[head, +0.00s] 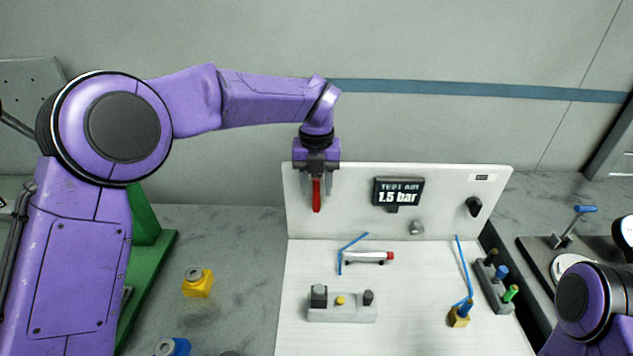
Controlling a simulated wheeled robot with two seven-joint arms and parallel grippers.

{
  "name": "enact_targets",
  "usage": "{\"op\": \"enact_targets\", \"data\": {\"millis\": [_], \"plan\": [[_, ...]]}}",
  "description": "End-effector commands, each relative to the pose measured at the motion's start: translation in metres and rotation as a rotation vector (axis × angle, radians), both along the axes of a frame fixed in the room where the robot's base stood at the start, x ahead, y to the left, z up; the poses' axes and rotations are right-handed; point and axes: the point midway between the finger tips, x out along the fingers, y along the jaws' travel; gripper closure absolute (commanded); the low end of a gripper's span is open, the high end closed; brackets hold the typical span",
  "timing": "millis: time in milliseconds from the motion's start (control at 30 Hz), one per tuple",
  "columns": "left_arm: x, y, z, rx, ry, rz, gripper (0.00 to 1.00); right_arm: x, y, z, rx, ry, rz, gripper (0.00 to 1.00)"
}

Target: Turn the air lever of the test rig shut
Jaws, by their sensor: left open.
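The air lever (316,195) is red and hangs straight down on the left part of the test rig's white upright panel (345,215). My left gripper (316,188) is at the lever, pointing down, with one finger on each side of its upper part. It is open, and I cannot tell whether a finger touches the lever. The lever's pivot is hidden behind the gripper. The rig's display (398,192) reads 1.5 bar. My right arm shows at the lower right edge, but its gripper is out of view.
A black knob (474,207) sits on the panel's right side. On the white base lie a small cylinder (368,257) with blue tubing, a grey block (342,314) and a brass fitting (459,316). A yellow part (198,282) stands on the grey bench to the left.

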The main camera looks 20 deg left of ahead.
Motion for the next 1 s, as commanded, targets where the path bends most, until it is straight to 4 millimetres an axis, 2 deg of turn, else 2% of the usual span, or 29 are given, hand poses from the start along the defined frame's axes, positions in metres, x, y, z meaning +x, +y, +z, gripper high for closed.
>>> {"op": "enact_targets", "data": {"millis": [67, 100, 167, 200, 233, 467, 633, 1000], "plan": [[0.000, 0.000, 0.000, 0.000, 0.000, 0.000, 0.57, 0.000, 0.000, 0.000, 0.000, 0.000, 0.000, 0.57], [0.000, 0.000, 0.000, 0.000, 0.000, 0.000, 0.61, 0.000, 0.000, 0.000, 0.000, 0.000, 0.000, 0.57], [0.000, 0.000, 0.000, 0.000, 0.000, 0.000, 0.80, 0.000, 0.000, 0.000, 0.000, 0.000, 0.000, 0.57], [0.000, 0.000, 0.000, 0.000, 0.000, 0.000, 0.93, 0.000, 0.000, 0.000, 0.000, 0.000, 0.000, 0.57], [0.000, 0.000, 0.000, 0.000, 0.000, -0.001, 1.00, 0.000, 0.000, 0.000, 0.000, 0.000, 0.000, 0.57], [0.000, 0.000, 0.001, 0.004, 0.000, -0.001, 1.00, 0.000, 0.000, 0.001, 0.000, 0.000, 0.000, 0.57], [0.002, -0.003, 0.003, 0.043, 0.010, -0.002, 1.00, 0.000, 0.000, 0.009, 0.000, 0.000, 0.000, 0.57], [0.007, -0.022, 0.003, 0.280, 0.079, -0.004, 1.00, 0.000, 0.000, 0.052, 0.000, 0.000, 0.000, 0.57]]}}
